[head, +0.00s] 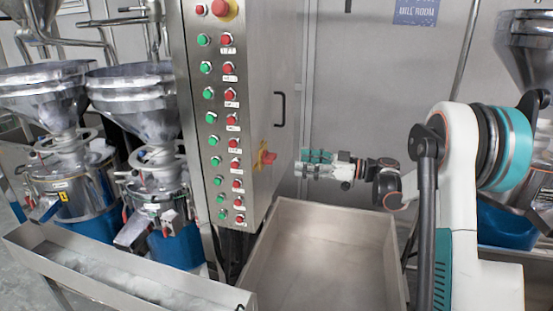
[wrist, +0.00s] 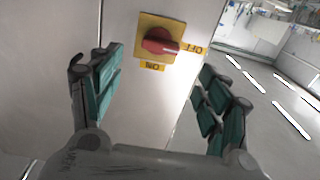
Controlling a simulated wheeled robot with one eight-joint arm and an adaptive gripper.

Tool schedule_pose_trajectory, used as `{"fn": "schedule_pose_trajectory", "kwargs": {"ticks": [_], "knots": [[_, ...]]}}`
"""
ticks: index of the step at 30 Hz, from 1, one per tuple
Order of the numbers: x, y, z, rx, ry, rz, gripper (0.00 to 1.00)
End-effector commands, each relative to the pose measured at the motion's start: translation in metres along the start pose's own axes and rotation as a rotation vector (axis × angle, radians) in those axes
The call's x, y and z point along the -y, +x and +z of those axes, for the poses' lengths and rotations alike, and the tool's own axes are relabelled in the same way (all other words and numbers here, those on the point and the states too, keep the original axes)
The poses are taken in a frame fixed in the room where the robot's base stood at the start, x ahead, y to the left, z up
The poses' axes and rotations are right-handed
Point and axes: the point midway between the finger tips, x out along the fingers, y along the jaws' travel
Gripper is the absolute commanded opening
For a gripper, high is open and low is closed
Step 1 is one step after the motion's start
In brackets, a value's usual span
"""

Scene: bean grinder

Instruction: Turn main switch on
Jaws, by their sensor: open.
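The main switch is a red rotary knob on a yellow plate (head: 265,158), on the right side face of the steel control cabinet (head: 262,90). It also shows in the wrist view (wrist: 160,42), ahead of the fingers. There, its white mark points right, toward the yellow OFF label (wrist: 194,48). The ON label (wrist: 152,67) is below the plate and appears upside down. My gripper (head: 303,163) is to the right of the switch and apart from it. In the wrist view its teal-padded fingers (wrist: 158,66) are open and empty, with the knob between their lines.
A black door handle (head: 280,108) sits above the switch on the same face. A steel trough (head: 325,250) lies below my gripper. Red and green buttons (head: 220,120) cover the cabinet's front. Hopper mills (head: 60,130) stand at the left.

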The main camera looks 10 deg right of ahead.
Motion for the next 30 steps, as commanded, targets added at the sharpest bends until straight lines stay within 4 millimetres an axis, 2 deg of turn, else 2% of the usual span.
{"fn": "schedule_pose_trajectory", "kwargs": {"ticks": [1, 6, 15, 20, 28, 30], "knots": [[0.001, 0.012, 0.000, 0.000, 0.000, -0.003, 0.70], [0.001, 0.045, 0.000, 0.001, 0.001, -0.003, 0.70], [0.001, 0.087, 0.000, 0.001, 0.001, -0.001, 0.70], [0.000, 0.094, 0.000, 0.001, 0.001, 0.000, 0.70], [0.000, 0.095, 0.000, 0.001, 0.001, 0.001, 0.70], [0.000, 0.095, 0.000, 0.001, 0.001, 0.001, 0.54]]}}
